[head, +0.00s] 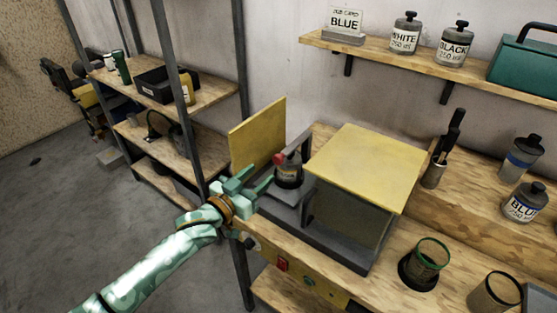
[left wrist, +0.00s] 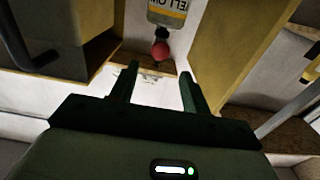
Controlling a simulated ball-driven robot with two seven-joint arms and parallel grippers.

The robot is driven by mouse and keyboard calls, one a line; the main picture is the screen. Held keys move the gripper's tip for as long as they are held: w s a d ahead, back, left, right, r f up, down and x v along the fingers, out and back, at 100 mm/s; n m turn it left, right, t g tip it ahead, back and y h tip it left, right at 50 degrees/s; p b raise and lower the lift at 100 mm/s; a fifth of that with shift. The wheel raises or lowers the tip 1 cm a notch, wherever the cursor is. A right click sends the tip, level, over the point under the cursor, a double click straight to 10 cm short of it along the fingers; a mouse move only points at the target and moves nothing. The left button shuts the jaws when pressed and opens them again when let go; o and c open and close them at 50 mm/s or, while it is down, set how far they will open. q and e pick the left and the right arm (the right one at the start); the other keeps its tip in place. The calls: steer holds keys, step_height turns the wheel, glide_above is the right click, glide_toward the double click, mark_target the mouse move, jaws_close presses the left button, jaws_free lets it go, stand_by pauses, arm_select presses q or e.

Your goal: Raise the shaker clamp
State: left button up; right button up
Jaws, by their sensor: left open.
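The shaker (head: 365,152) is a box with a yellow top and dark sides on the workbench, its yellow door (head: 257,135) standing open at the left. The clamp's red knob (head: 279,158) shows at the shaker's open side, by a bottle (head: 289,174). In the left wrist view the red knob (left wrist: 160,50) lies just beyond my fingertips, and the bottle (left wrist: 178,12) carries a label ending in "LLOW". My left gripper (head: 260,180) is open and empty, in front of the knob and apart from it. The rest of the clamp is hard to make out. My right gripper is out of view.
The bench front has a red switch (head: 282,265). Green-rimmed cup (head: 429,254) and another cup (head: 495,292) stand at right. A wall shelf (head: 400,65) holds paint bottles and a teal toolbox (head: 525,62). A metal rack (head: 185,100) stands left; the floor (head: 60,200) there is mostly clear.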

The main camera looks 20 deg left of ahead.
mark_target(276, 160)
arm_select(q)
steer(key=b+x, duration=0.1)
steer(key=x, duration=0.8)
steer(key=shift+s, duration=0.1)
